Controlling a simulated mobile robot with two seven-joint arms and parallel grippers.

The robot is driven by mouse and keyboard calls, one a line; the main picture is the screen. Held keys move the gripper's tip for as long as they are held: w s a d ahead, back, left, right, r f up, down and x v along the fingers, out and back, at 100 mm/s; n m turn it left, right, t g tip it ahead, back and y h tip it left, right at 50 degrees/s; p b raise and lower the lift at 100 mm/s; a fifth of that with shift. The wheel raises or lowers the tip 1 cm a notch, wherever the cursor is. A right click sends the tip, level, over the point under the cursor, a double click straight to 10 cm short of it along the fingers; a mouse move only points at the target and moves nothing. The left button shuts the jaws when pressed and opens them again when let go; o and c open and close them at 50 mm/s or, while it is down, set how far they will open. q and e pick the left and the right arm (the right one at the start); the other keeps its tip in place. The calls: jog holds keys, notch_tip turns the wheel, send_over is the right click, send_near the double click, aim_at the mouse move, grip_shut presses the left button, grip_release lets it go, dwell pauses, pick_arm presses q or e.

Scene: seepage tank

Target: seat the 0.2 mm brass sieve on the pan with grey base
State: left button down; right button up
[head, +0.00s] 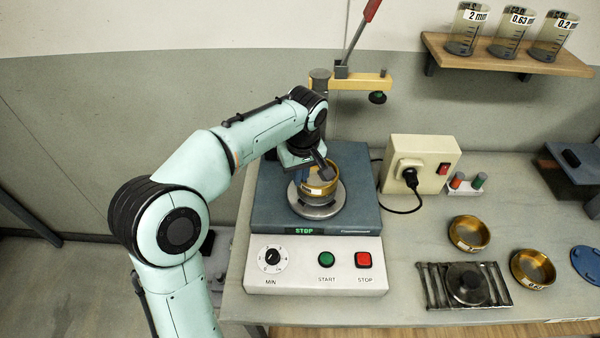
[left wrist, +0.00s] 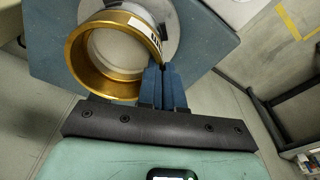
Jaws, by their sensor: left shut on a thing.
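A brass sieve (head: 321,187) with a white label is in my left gripper (head: 322,168), over the shaker's round grey plate. Its label is too small to read in the head view. In the left wrist view the brass ring (left wrist: 78,62) shows from above, tilted in the picture, with the blue fingers (left wrist: 163,75) closed on its wall beside the label. A grey round base (head: 318,211) shows under the sieve; I cannot tell whether it is the pan or the shaker's plate, nor whether the sieve touches it. My right gripper is not in view.
The shaker (head: 315,265) has a dial and START and STOP buttons. A clamp arm (head: 360,82) stands behind it. Two brass rings (head: 469,233) (head: 532,268), a black slotted rack (head: 466,285) and a blue disc (head: 588,262) lie on the right. A socket box (head: 421,162) stands behind.

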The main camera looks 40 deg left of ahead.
pick_arm(q)
jog(key=c, duration=1.2)
grip_release()
jog(key=r+p, duration=0.1)
jog(key=r, duration=0.3)
jog(key=d+r+p, duration=0.1)
jog(key=r, duration=0.4)
jog(key=r+p, duration=0.1)
jog(key=r, duration=0.3)
jog(key=shift+s+d+r, duration=0.15)
jog(key=shift+s+d, duration=0.05)
jog(key=shift+s, duration=0.1)
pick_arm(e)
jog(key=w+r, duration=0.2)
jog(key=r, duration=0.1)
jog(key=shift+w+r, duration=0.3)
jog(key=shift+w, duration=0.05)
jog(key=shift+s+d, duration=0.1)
